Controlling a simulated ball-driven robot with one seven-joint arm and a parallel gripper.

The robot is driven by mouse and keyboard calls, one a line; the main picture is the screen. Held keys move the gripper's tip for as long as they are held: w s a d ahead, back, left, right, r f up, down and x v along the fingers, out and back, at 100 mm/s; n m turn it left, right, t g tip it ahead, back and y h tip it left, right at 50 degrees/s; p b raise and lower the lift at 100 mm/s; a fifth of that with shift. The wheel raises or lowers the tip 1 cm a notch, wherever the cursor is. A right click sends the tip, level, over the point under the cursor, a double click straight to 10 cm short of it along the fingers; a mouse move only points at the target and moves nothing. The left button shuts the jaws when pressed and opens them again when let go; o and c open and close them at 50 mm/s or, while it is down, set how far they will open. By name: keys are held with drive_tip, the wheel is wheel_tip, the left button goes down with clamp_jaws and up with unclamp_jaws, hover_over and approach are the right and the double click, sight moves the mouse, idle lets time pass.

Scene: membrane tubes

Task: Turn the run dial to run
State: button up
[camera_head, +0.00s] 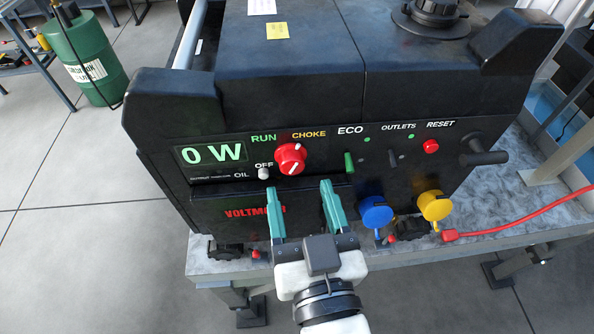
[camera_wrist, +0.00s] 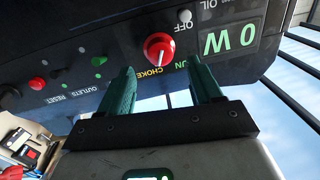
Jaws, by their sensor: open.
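The red run dial (camera_head: 290,159) is on the black generator's front panel, with RUN, CHOKE and OFF printed around it. It also shows in the wrist view (camera_wrist: 159,47), with a white line on its face.
A small white knob (camera_head: 263,173) is left of the dial. A green ECO switch (camera_head: 349,163) and a red reset button (camera_head: 431,146) are to the right. The display (camera_head: 211,153) reads 0 W. Blue (camera_head: 376,213) and yellow (camera_head: 435,205) outlet covers are lower right, near a red cable (camera_head: 510,226).

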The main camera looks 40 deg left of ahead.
sight(294, 169)
drive_tip(key=shift+p+x, duration=0.3)
drive_tip(key=shift+x, duration=1.95)
drive_tip(key=c, duration=1)
